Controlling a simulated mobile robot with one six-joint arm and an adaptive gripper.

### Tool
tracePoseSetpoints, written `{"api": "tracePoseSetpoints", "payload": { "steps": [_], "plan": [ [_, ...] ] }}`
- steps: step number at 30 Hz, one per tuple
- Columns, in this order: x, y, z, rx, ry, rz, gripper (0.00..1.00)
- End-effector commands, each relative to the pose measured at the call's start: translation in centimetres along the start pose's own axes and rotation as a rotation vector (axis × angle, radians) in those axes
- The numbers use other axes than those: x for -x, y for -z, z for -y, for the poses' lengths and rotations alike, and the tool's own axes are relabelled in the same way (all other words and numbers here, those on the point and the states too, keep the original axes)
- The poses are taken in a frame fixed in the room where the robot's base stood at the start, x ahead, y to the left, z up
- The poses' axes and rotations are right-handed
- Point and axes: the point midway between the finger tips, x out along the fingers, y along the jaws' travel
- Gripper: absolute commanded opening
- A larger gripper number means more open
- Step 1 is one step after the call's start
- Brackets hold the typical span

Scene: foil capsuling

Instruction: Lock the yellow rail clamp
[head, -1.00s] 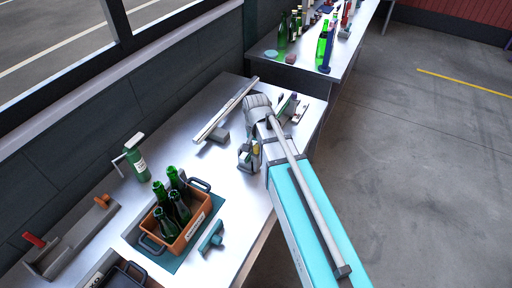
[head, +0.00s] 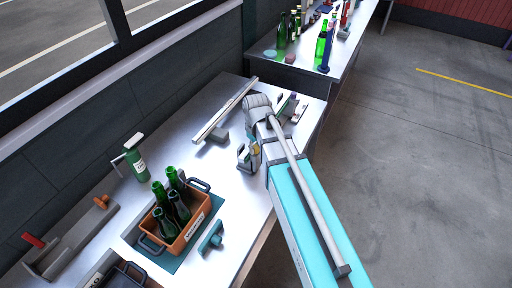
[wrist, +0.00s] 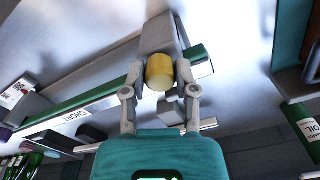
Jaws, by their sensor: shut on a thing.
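The yellow rail clamp shows in the wrist view as a short yellow cylinder (wrist: 160,72) against a grey block (wrist: 158,36). My gripper (wrist: 159,78) has one finger on each side of the yellow cylinder and is shut on it. A green rail (wrist: 100,105) with a label reading "SHORT" runs behind the fingers. In the head view my gripper (head: 248,156) is low over the steel bench, near its right edge. The clamp is mostly hidden there by the gripper and arm.
An orange crate (head: 192,238) of green bottles stands on the bench (head: 205,172) in front of a long pale rail (head: 226,110). Bare bench lies between crate and gripper.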

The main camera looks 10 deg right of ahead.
Motion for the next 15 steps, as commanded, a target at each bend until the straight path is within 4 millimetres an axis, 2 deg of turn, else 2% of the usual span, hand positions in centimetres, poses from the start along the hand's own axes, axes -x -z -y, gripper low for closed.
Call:
{"api": "tracePoseSetpoints", "payload": {
  "steps": [15],
  "plan": [
    [-0.02, -0.02, -0.12, 0.479, 0.0, 0.001, 0.0]
  ]
}}
